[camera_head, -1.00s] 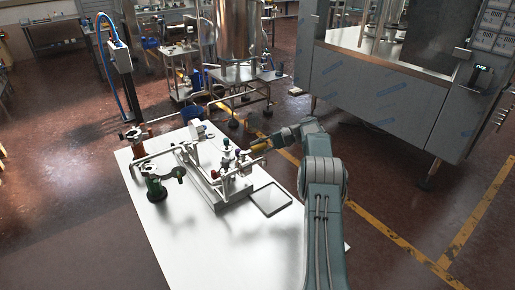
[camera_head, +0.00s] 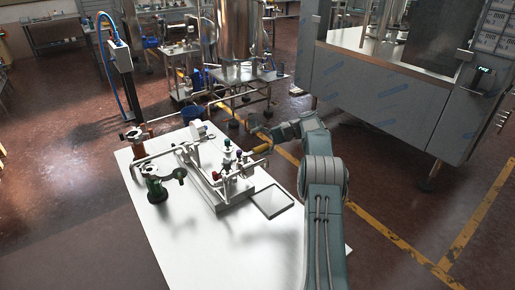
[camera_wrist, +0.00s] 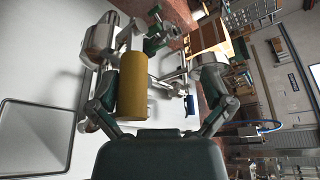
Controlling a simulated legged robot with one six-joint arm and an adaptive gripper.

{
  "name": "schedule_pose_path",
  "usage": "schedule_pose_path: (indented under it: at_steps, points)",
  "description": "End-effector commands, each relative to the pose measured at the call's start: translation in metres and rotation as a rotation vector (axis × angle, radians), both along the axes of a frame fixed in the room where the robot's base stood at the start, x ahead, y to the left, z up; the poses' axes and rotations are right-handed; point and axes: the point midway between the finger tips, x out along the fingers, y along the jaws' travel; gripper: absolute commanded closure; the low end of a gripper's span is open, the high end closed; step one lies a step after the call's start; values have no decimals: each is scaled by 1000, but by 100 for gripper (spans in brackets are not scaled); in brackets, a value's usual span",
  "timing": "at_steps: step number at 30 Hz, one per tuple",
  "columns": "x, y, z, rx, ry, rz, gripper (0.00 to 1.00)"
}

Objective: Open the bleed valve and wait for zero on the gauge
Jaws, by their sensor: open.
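A pipe rig (camera_head: 236,197) with several small valves stands on a white table. A yellow cylindrical handle (camera_head: 262,148) shows at its right side, close to my gripper (camera_head: 268,141). In the wrist view my gripper (camera_wrist: 155,60) is open, its fingers spread wide. The yellow handle (camera_wrist: 132,88) lies between them in the picture, nearer the left finger, and I cannot tell whether they touch. A blue handle (camera_wrist: 190,108) shows near the right finger. I cannot tell which handle is the bleed valve. No gauge reading can be made out.
The white table (camera_head: 190,245) has free room at its front. A flat grey tray (camera_head: 271,201) lies right of the rig. A large steel machine (camera_head: 385,95) stands behind.

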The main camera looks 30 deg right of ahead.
Motion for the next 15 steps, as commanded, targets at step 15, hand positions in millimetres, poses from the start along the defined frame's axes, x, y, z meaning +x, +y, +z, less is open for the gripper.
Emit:
schedule_pose_path:
  at_steps: [15]
  points:
    - [-5, -10, 78, -1, -69, -9, 31]
